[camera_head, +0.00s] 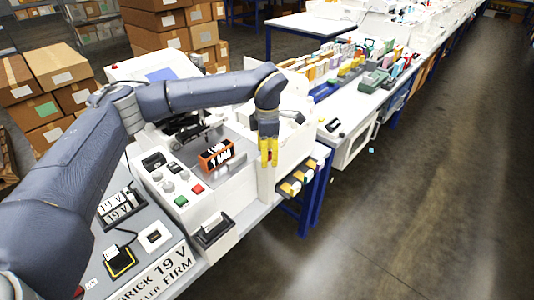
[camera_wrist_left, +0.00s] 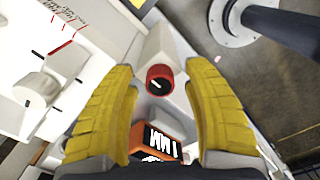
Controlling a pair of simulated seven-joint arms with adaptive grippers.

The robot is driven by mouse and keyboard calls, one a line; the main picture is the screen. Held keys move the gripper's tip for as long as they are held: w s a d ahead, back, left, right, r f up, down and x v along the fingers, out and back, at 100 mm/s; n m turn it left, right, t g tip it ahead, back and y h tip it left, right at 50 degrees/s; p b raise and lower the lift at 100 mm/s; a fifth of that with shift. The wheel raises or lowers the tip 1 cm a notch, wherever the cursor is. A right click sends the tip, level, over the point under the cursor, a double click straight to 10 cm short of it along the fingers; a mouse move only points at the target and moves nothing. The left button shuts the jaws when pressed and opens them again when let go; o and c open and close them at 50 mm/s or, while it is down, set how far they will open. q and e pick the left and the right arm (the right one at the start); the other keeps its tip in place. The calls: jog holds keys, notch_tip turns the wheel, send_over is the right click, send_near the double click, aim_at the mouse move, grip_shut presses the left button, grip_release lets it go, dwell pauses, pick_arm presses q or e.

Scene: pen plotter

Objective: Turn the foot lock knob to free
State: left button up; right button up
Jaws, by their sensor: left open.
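A round red knob (camera_wrist_left: 161,79) with a dark face and a white pointer line sits on a white housing in the left wrist view. The pointer lies at a slant; I cannot read a lock or free label beside it. My left gripper (camera_wrist_left: 162,95) is open, with its yellow fingers on either side of the knob and apart from it in the picture. In the head view the left gripper (camera_head: 268,152) points down over the right part of the white plotter (camera_head: 255,180); the knob is mostly hidden behind the fingers there. My right gripper is not in view.
An orange and black block marked MM (camera_head: 215,156) stands left of the gripper. A control panel with red and green buttons (camera_head: 181,200) is nearer. A white dial (camera_wrist_left: 36,90) with red marks shows in the wrist view. A drawer of coloured pieces (camera_head: 291,185) is at right.

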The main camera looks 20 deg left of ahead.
pick_arm(q)
jog(key=shift+c, duration=0.2)
grip_shut()
dwell(0.4)
jog(key=n, duration=0.8)
jog(key=shift+n, duration=0.3)
jog(key=n, duration=0.4)
jog(key=shift+n, duration=0.3)
jog(key=shift+a+n, duration=0.1)
jog(key=shift+n, duration=2.1)
jog(key=shift+w+n, duration=0.1)
jog(key=shift+n, duration=0.2)
